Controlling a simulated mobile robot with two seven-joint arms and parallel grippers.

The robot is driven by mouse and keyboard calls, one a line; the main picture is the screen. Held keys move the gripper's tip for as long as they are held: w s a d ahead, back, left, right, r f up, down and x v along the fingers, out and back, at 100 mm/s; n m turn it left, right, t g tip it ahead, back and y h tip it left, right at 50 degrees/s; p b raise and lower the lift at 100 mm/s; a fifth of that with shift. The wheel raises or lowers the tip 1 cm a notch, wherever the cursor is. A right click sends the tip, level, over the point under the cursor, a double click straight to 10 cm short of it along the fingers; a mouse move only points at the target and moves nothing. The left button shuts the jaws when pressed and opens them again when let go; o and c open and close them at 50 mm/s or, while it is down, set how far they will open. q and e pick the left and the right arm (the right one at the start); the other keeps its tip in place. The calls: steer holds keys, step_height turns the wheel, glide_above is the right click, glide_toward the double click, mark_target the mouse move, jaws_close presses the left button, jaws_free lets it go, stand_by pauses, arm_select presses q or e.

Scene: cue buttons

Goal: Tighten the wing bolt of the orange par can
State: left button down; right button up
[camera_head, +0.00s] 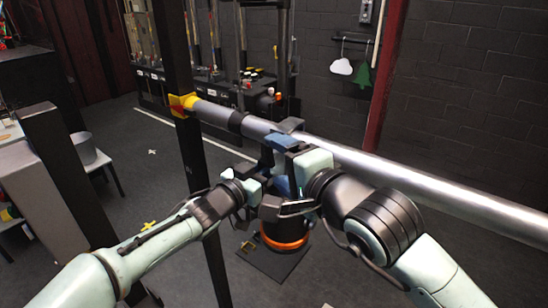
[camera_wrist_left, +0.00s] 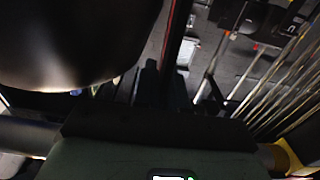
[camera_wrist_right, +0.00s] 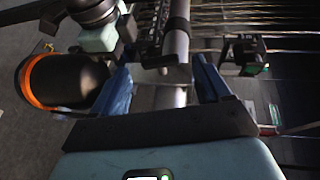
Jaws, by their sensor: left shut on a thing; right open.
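The orange par can (camera_head: 283,235) hangs below the metal pipe (camera_head: 400,182); its body is black with an orange ring at the lower end. It also shows at the left of the right wrist view (camera_wrist_right: 66,80). My right gripper (camera_head: 283,160) is open at the pipe, its blue fingers on either side of the pipe in the right wrist view (camera_wrist_right: 163,90). My left gripper (camera_head: 262,184) is shut on a part of the can near its top, just below the pipe. The wing bolt is hidden or too small to make out. A dark round body (camera_wrist_left: 75,40) fills the left wrist view's upper left.
A black upright post (camera_head: 182,100) with a yellow joint (camera_head: 183,104) stands left of the can. A white chair (camera_head: 92,155) is at the left. Racked poles and cases (camera_head: 225,80) stand behind. Below the can lies a dark floor plate (camera_head: 270,262).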

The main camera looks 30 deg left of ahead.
mark_target(272, 154)
steer(key=shift+x, duration=1.5)
steer(key=c, duration=1.1)
steer(key=shift+o, duration=0.2)
steer(key=shift+w+d+t+y, duration=0.15)
steer(key=shift+t+y, duration=0.15)
steer(key=shift+y, duration=0.1)
steer(key=shift+m+t+y, duration=0.5)
steer(key=shift+y, duration=0.1)
steer(key=shift+f+y, duration=0.1)
steer(key=shift+y, duration=0.2)
steer(key=o, duration=1.1)
steer(key=shift+c, duration=0.2)
